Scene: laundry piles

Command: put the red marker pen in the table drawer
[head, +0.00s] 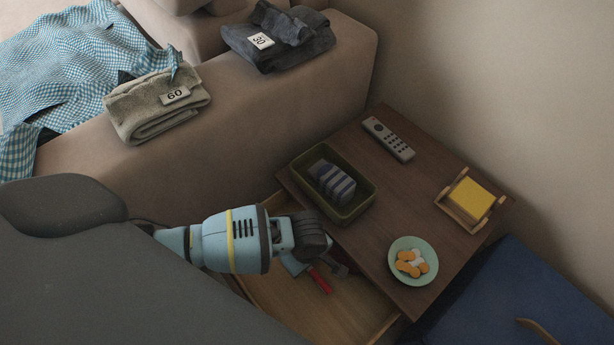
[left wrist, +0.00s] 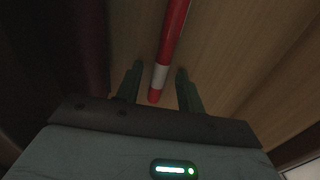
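The red marker pen (head: 320,281) shows in the head view over the wooden floor of the open table drawer (head: 345,307), and it appears to lie there. In the left wrist view the pen (left wrist: 173,30) is red with a white band, and its near end lies between my left fingers. My left gripper (head: 317,268) reaches down into the drawer from the left. It is open, with a gap on each side of the pen (left wrist: 159,76). My gripper's body hides part of the drawer. My right gripper is not in view.
The dark wooden table (head: 367,234) holds a green tray (head: 367,202) with striped folded cloth, a remote (head: 388,139), a wooden holder with a yellow block (head: 470,200) and a plate of snacks (head: 431,250). A sofa (head: 250,130) with folded laundry stands behind. A blue cabinet (head: 520,300) is at right.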

